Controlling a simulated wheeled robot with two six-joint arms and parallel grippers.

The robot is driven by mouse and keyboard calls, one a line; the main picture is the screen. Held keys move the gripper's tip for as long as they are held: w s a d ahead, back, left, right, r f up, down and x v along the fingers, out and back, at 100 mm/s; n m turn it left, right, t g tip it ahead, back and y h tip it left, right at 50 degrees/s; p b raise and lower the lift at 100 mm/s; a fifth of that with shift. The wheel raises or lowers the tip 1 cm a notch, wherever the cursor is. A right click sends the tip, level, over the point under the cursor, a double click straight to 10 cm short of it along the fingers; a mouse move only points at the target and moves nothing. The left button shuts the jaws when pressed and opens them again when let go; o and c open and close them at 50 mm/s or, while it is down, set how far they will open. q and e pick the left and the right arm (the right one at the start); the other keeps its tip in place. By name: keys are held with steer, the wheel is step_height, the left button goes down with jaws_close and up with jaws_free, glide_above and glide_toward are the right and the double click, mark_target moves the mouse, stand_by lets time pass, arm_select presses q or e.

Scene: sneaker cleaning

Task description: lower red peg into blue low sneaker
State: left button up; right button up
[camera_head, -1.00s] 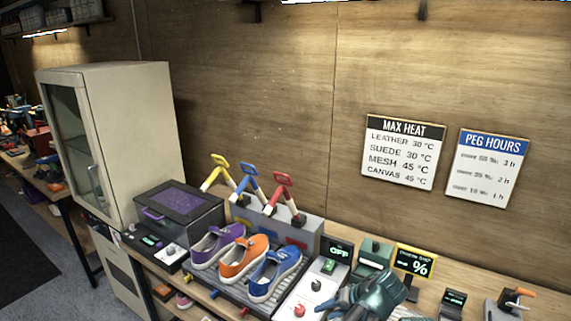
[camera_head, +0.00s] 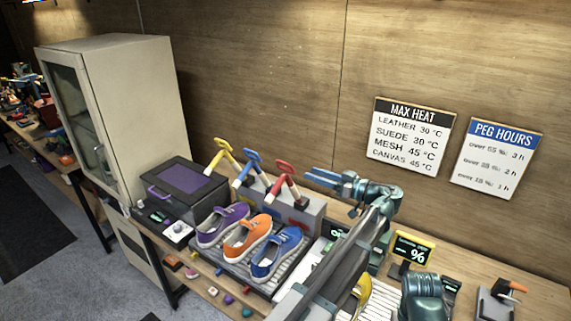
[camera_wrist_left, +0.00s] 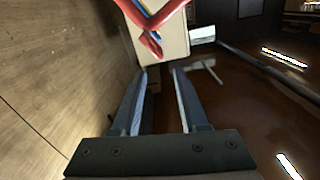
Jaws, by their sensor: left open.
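The red peg (camera_head: 288,181), with a red handle and a white lower part, stands in the grey peg block (camera_head: 312,215). Its red handle also shows at the top of the left wrist view (camera_wrist_left: 152,42). My left gripper (camera_head: 308,179) is open and empty, just right of the red handle and apart from it. Its two fingers (camera_wrist_left: 161,72) are spread in the left wrist view. The blue low sneaker (camera_head: 272,262) sits on a ribbed rack, with its opening empty.
A yellow peg (camera_head: 222,153) and a blue peg (camera_head: 247,167) stand left of the red one. Purple (camera_head: 220,227) and orange (camera_head: 246,236) sneakers sit left of the blue one. A humidity display (camera_head: 413,250) stands to the right. A purple-topped box (camera_head: 181,187) is at left.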

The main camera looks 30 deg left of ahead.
mark_target(291, 166)
arm_select(q)
steer(key=a, duration=1.1)
steer(key=shift+w+a, duration=0.2)
steer(key=shift+w, duration=0.15)
jaws_close()
stand_by(0.8)
